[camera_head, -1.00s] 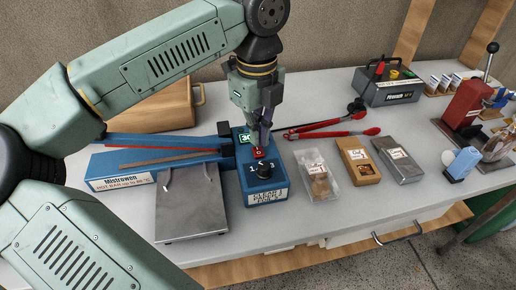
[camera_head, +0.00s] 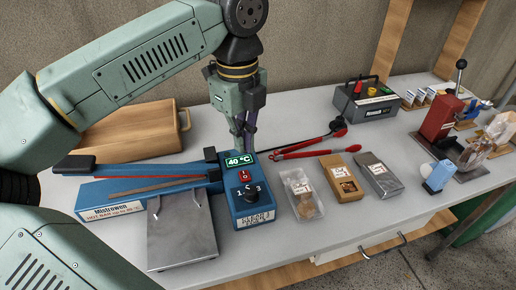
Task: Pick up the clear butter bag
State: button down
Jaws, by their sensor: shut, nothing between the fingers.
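The clear bag (camera_head: 301,193) lies on the table just right of the blue heat sealer's control box, with a white label and brown contents showing through. My gripper (camera_head: 246,146) is shut and empty, pointing down over the back edge of the control box, behind its lit display. It is behind and to the left of the clear bag and apart from it. I cannot tell whether the fingertips touch the box.
The blue sealer (camera_head: 245,209) shows 40 °C, with a red button and dial. A brown bag (camera_head: 343,178) and a grey bag (camera_head: 377,175) lie right of the clear bag. Red-handled tongs (camera_head: 310,150) lie behind.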

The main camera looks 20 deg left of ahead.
aim_at(306, 205)
jog(key=k, duration=1)
